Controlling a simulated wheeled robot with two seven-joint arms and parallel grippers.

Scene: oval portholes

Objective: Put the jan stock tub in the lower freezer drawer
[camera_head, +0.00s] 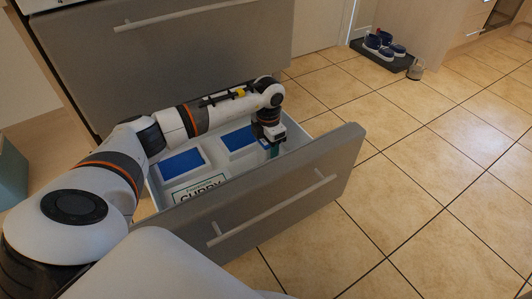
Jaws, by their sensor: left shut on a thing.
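The lower freezer drawer (275,205) is pulled open, with its grey front facing lower right and a long handle on it. My left gripper (273,142) points down into the drawer near its right end. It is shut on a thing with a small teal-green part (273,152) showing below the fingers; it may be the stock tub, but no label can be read. A white tub with "CURRY" lettering (201,190) lies in the drawer, near two blue-topped tubs (182,164) and (239,140). My right gripper is not in view.
The closed upper drawer (170,60) rises behind the open one. A tray with blue shoes (383,48) and a small cup (416,70) stand on the floor at the upper right. The tiled floor right of the drawer is clear.

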